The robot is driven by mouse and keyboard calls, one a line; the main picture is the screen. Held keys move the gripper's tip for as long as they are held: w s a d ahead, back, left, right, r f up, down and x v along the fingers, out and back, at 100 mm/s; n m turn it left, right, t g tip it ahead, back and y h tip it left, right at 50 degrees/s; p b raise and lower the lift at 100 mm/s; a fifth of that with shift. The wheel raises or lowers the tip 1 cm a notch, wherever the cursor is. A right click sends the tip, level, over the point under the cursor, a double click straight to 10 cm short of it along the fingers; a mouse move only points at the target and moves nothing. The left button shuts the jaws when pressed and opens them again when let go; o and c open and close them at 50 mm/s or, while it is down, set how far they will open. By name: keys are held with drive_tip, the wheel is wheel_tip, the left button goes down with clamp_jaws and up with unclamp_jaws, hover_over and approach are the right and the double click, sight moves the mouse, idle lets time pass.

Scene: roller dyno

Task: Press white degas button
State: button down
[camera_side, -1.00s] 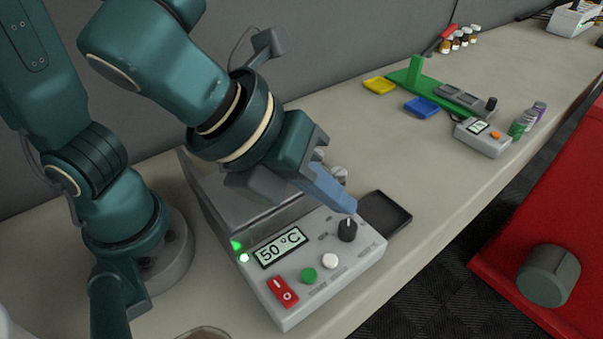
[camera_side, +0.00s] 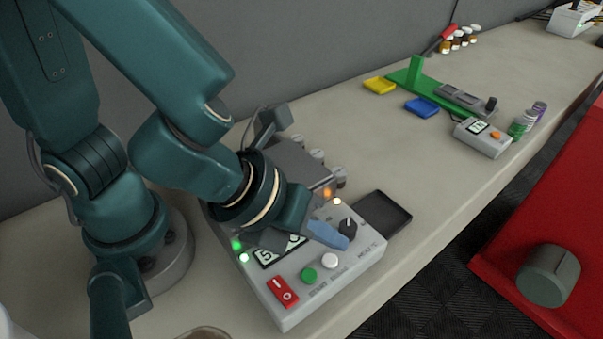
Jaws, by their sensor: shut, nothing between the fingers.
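The white degas button (camera_side: 330,261) is a small round button on the sloped grey front panel of the machine (camera_side: 318,289). It is in plain view, between a green button (camera_side: 308,275) and a black knob (camera_side: 347,231). My gripper (camera_side: 344,242) is shut and empty, with its blue fingers pointing right. In the picture its tips overlap the lower part of the knob, above and right of the white button. I cannot tell whether they touch the knob. My gripper covers part of the display (camera_side: 270,257).
A red switch (camera_side: 282,291) sits at the panel's lower left. Green lights show at the panel's left, and orange and white lights near its top. A black tray (camera_side: 384,213) lies right of the machine.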

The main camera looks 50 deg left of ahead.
sight(326, 263)
drive_tip(key=shift+f, duration=0.75)
idle(1.6)
drive_tip(key=shift+f, duration=0.45)
drive_tip(key=shift+f, duration=0.4)
idle(0.5)
drive_tip(key=shift+r, duration=0.85)
drive_tip(key=shift+r, duration=2.55)
